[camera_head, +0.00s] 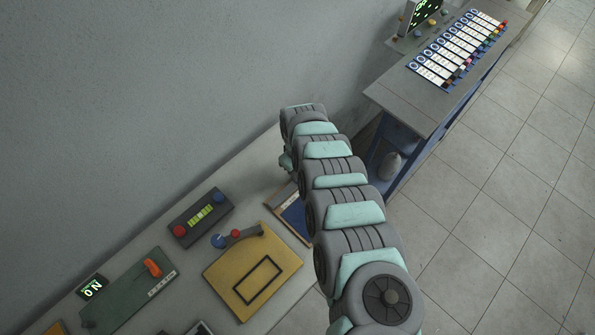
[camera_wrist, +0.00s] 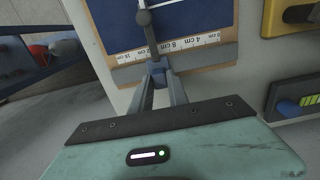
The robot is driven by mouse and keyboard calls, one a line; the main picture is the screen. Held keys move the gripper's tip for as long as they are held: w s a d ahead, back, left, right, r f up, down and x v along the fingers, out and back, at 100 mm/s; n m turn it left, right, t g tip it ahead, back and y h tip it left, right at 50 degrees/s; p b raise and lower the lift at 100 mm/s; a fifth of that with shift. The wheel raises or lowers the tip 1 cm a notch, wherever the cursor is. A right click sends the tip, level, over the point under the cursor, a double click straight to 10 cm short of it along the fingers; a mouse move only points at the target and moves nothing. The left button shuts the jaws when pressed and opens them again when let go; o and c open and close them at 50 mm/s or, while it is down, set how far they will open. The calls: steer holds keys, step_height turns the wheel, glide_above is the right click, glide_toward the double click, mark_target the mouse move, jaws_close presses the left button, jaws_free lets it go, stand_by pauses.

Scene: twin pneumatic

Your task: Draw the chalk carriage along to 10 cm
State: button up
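A white scale (camera_wrist: 192,42) in centimetres runs along the board's lower edge. Its numbers grow leftward, and 4 cm and 8 cm are readable to the right of the rod. The rod crosses the scale left of the 8 cm mark. My gripper (camera_wrist: 157,72) has its fingertips close together at the rod's near end and appears shut on it. In the head view my arm hides the gripper and carriage; part of the blue board (camera_head: 294,217) shows.
In the head view a yellow panel (camera_head: 235,291) with a lever lies left of the board. Beyond it are a dark box (camera_head: 201,218) with red and blue knobs and a green panel (camera_head: 130,294). A separate bench (camera_head: 400,95) with a rack of labelled strips stands at upper right.

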steer(key=o, duration=0.4)
step_height(320, 180, up, 11)
steer(key=shift+f, duration=0.1)
stand_by(0.5)
stand_by(0.5)
